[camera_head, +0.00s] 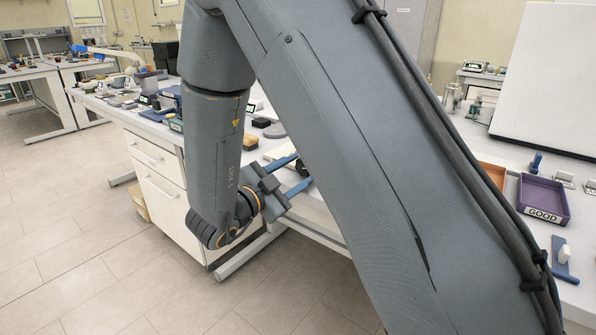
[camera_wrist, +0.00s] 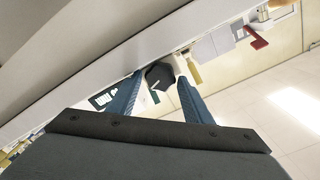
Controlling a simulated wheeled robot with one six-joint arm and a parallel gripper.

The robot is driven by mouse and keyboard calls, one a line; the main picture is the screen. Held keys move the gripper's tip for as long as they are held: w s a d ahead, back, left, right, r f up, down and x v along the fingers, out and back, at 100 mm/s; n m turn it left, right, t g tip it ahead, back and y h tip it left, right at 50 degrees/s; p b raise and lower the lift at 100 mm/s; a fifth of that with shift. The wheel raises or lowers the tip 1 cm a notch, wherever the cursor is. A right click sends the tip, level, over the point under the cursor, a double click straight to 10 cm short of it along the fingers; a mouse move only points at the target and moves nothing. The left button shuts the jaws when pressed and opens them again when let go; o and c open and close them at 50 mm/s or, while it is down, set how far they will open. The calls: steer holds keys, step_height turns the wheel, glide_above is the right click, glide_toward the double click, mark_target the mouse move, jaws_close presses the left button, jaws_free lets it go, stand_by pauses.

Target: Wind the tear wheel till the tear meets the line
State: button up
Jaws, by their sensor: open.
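My gripper (camera_head: 299,171) reaches toward the edge of the white bench in the head view, with its two blue fingers spread apart. In the wrist view my gripper (camera_wrist: 160,78) is open and holds nothing that I can see. A dark, many-sided knob-like thing (camera_wrist: 159,71) with a pale mark shows between the fingertips, beyond or level with them. It may be the tear wheel, but I cannot tell for sure. I cannot tell whether the fingers touch it. The tear and the line cannot be made out; my arm covers much of the bench in the head view.
A purple tray marked GOOD (camera_head: 543,198) and an orange tray (camera_head: 492,179) sit on the bench at right, below a white panel (camera_head: 548,75). Small items crowd the bench at left. A red part (camera_wrist: 257,39) shows in the wrist view. The floor (camera_head: 75,230) at left is clear.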

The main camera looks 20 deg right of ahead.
steer(key=v, duration=0.7)
steer(key=shift+a+b, duration=0.15)
steer(key=shift+b, duration=0.2)
steer(key=shift+s, duration=0.1)
